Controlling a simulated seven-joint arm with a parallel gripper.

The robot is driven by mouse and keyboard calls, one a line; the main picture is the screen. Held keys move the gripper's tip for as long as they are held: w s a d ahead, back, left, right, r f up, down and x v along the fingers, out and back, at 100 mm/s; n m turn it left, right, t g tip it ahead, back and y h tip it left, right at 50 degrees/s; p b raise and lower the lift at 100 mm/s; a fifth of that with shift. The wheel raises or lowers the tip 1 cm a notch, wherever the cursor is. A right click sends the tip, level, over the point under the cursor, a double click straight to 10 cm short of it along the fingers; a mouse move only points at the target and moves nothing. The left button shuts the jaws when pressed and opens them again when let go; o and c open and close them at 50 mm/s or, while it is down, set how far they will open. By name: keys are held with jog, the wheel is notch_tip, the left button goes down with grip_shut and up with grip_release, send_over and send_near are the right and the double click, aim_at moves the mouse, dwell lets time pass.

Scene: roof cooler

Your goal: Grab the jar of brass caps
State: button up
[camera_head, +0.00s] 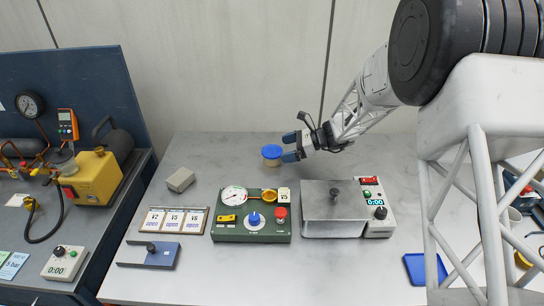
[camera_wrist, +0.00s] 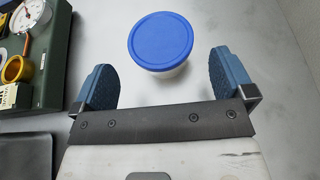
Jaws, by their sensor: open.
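A small jar with a blue lid (camera_head: 272,151) stands upright on the grey table near its back middle. The lid hides what is inside. In the wrist view the jar (camera_wrist: 161,42) lies just beyond the fingertips, roughly centred between them. My gripper (camera_head: 290,147) is at the jar's right side, low over the table. In the wrist view my gripper (camera_wrist: 167,75) has its two blue fingers wide apart with nothing between them. I cannot tell from the head view whether a finger touches the jar.
A green panel (camera_head: 225,237) with a gauge and knobs stands in front of the jar. A lidded metal box (camera_head: 318,222) is at front right. A small grey box (camera_head: 181,180) sits to the left. The table around the jar is clear.

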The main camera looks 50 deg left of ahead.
aim_at(278, 151)
jog(key=shift+s+a, duration=0.15)
jog(key=shift+x, duration=2.65)
jog(key=shift+f, duration=0.1)
jog(key=c, duration=0.9)
